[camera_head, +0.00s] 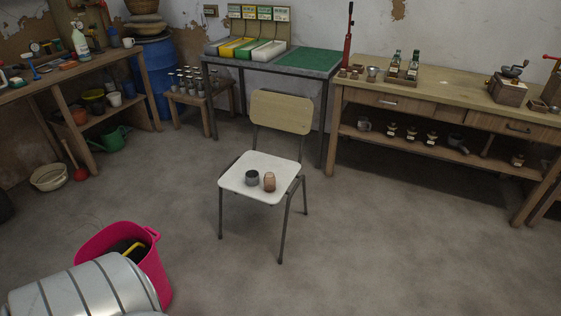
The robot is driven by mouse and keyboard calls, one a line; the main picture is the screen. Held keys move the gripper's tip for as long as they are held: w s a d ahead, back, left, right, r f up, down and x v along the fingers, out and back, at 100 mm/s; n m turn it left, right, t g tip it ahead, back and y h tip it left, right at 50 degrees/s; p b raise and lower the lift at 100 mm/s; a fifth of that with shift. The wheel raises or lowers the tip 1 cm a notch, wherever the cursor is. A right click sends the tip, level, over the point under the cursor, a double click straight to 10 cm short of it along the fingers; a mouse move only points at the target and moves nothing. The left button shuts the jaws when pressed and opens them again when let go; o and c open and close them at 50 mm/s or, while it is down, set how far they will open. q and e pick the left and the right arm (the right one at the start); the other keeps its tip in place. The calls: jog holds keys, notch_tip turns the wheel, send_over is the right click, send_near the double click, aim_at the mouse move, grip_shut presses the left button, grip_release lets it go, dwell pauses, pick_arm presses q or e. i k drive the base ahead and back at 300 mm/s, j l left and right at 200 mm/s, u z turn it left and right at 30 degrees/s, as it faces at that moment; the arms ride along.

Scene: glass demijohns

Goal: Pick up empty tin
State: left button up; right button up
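A small grey tin (252,179) stands upright on the white seat of a chair (237,181). Its top looks dark and open, but I cannot see down to its bottom. A small copper-brown cup or jar (269,182) stands just to its right, close beside it. Neither of my grippers is in view, and nothing is holding the tin.
The chair stands alone on bare concrete floor (380,240). A pink tub (150,262) is at the lower left, beside a silvery ribbed shape that I cannot identify. A green-topped table (309,61), a wooden workbench (450,84) and a low stool with pots (223,92) stand behind.

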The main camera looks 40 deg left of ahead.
aim_at(251, 176)
jog(key=i+u, duration=0.75)
jog(key=i+l+u, duration=0.25)
jog(key=i+u, duration=0.15)
jog(key=i+l+u, duration=0.35)
